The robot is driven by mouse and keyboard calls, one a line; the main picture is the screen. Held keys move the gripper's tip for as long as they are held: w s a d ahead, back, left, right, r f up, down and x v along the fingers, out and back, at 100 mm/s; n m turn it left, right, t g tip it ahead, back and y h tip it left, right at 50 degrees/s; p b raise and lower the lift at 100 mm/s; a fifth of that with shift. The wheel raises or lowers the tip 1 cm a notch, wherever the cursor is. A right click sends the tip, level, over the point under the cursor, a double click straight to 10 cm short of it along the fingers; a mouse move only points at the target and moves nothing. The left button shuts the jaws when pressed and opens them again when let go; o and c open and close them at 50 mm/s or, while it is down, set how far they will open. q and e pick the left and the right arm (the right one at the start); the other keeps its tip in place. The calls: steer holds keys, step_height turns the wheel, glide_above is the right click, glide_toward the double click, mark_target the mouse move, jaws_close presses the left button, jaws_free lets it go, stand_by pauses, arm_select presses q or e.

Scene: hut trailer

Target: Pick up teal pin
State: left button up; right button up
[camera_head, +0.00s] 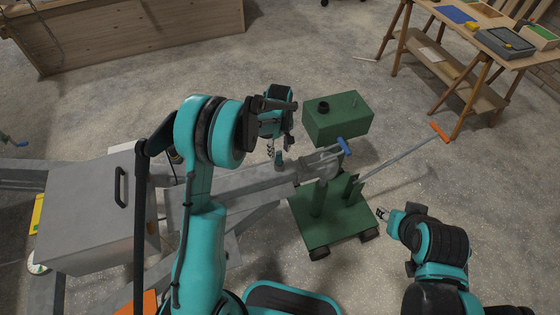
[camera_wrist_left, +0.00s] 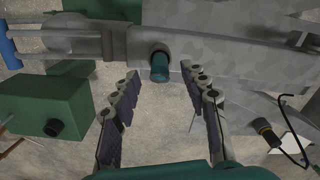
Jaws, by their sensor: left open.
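The teal pin (camera_wrist_left: 160,66) shows in the left wrist view as a short teal cylinder with a dark ring, on the grey metal trailer bar (camera_wrist_left: 230,50). It lies ahead of the open fingers of my left gripper (camera_wrist_left: 161,84), roughly centred between them, with no contact visible. In the head view the pin (camera_head: 279,161) shows just below the left fingertips (camera_head: 280,148), on the trailer's drawbar (camera_head: 250,183). My right gripper (camera_head: 383,213) is at the lower right, away from the pin; its finger gap is too small to judge.
A green wheeled stand (camera_head: 330,222) with a blue-handled clamp (camera_head: 344,147) is beside the drawbar. A green box (camera_head: 338,118) sits behind it, and an orange-handled bar (camera_head: 405,152) slants to the right. A grey metal box (camera_head: 95,215) is at left. A wooden table (camera_head: 500,45) stands far right.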

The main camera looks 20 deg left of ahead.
mark_target(279, 154)
arm_select(q)
steer(key=f, duration=0.1)
steer(key=f+b, duration=0.1)
steer(key=f, duration=0.1)
steer(key=f+b, duration=0.1)
steer(key=shift+w+a+f, duration=0.2)
steer(key=shift+w+f, duration=0.05)
steer(key=shift+f, duration=0.15)
steer(key=shift+r, duration=0.1)
jaws_close()
steer(key=shift+r, duration=0.1)
